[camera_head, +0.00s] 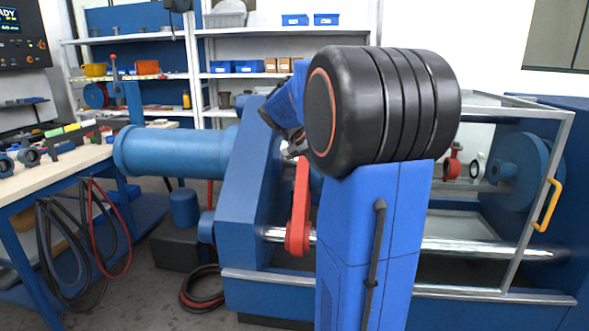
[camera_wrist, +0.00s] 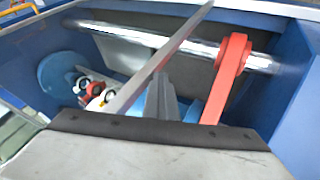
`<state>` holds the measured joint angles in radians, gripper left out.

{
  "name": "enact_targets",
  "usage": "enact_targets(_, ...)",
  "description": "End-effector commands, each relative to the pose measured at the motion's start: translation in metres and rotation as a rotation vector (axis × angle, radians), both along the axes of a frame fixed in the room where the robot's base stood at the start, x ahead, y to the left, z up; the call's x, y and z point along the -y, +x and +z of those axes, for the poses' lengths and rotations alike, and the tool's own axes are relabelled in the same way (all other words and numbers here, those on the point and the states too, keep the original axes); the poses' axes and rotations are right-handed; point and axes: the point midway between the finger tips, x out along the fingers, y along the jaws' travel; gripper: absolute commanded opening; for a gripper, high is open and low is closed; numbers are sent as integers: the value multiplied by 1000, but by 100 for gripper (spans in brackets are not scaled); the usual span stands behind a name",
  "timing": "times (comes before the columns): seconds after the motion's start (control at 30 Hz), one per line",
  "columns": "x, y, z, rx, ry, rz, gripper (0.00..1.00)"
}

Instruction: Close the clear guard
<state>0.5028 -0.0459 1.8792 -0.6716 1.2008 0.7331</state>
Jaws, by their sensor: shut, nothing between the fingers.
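The clear guard (camera_head: 513,270) is a see-through panel in a silver frame at the right of the blue machine in the head view. A yellow handle (camera_head: 547,205) sits on its slanted right bar. In the wrist view a yellow piece (camera_wrist: 20,8) shows at the top left corner, and a grey bar (camera_wrist: 160,60) crosses diagonally; I cannot tell which part of the guard it is. My gripper (camera_wrist: 162,98) is shut and empty, pointing into the machine bay near the red lever (camera_wrist: 229,75). In the head view my arm hides most of it and the guard's left side.
The red lever also shows in the head view (camera_head: 298,215), on a shiny bar (camera_head: 470,247). Inside the bay are a red valve (camera_head: 453,163) and a blue round flange (camera_head: 520,170). A workbench (camera_head: 45,180) stands left, with hanging hoses. Shelves are behind.

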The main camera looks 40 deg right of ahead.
Motion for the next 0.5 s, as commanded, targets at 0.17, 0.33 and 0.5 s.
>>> enact_targets(0.17, 32, -42, 0, 1, -1, -7, 0)
enact_targets(0.33, 59, -77, 0, 0, -1, -7, 0)
enact_targets(0.5, 86, -112, 0, 1, 0, -8, 0)
